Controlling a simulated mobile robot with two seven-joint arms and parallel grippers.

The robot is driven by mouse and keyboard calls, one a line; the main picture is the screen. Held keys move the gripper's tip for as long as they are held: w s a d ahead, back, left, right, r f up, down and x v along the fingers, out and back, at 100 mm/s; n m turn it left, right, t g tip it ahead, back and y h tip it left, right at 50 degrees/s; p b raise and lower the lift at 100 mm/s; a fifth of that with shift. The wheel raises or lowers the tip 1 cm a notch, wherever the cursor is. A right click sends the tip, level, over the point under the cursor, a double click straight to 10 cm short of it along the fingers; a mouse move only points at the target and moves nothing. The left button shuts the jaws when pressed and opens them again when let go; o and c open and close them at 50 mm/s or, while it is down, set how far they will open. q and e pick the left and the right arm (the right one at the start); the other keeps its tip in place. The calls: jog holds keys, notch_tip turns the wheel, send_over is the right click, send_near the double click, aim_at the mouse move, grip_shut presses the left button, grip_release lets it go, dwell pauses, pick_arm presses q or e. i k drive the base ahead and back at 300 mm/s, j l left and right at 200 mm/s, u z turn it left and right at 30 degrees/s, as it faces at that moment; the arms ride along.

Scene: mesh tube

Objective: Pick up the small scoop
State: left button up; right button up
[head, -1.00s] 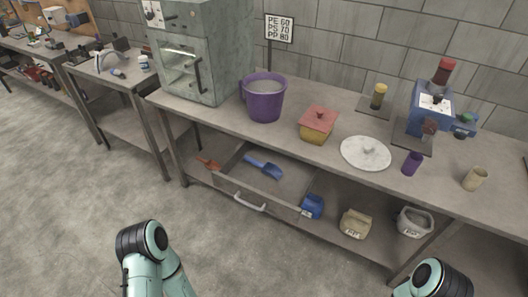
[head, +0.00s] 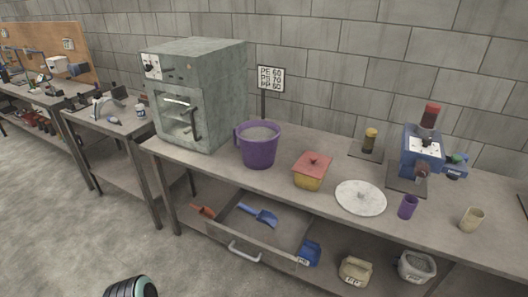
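Two scoops show in the head view, below the bench top. A blue scoop (head: 259,215) lies in the pulled-out drawer (head: 281,240). A red-orange scoop (head: 203,211) looks smaller and is at the drawer's left side; I cannot tell whether it lies inside the drawer or on the shelf beside it. Neither of my grippers is in view. Only a dark, rounded part of my arm shows at the bottom left edge.
On the bench top (head: 325,205) stand a grey oven (head: 187,55), purple bucket (head: 259,150), yellow box with red lid (head: 310,172), white disc (head: 361,199), blue machine (head: 421,150) and cups. Several containers, including a beige one (head: 355,270), are below. The drawer handle (head: 244,254) faces the clear floor.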

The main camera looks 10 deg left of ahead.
aim_at(266, 217)
jog(key=k+z, duration=0.15)
jog(key=i+j+z, duration=0.15)
jog(key=j, duration=0.15)
jog(key=i+j+z, duration=0.15)
jog(key=j, duration=0.2)
jog(key=i+j+z, duration=0.15)
jog(key=j, duration=0.2)
jog(key=j+z, duration=0.15)
jog(key=j, duration=0.2)
jog(key=i, duration=0.05)
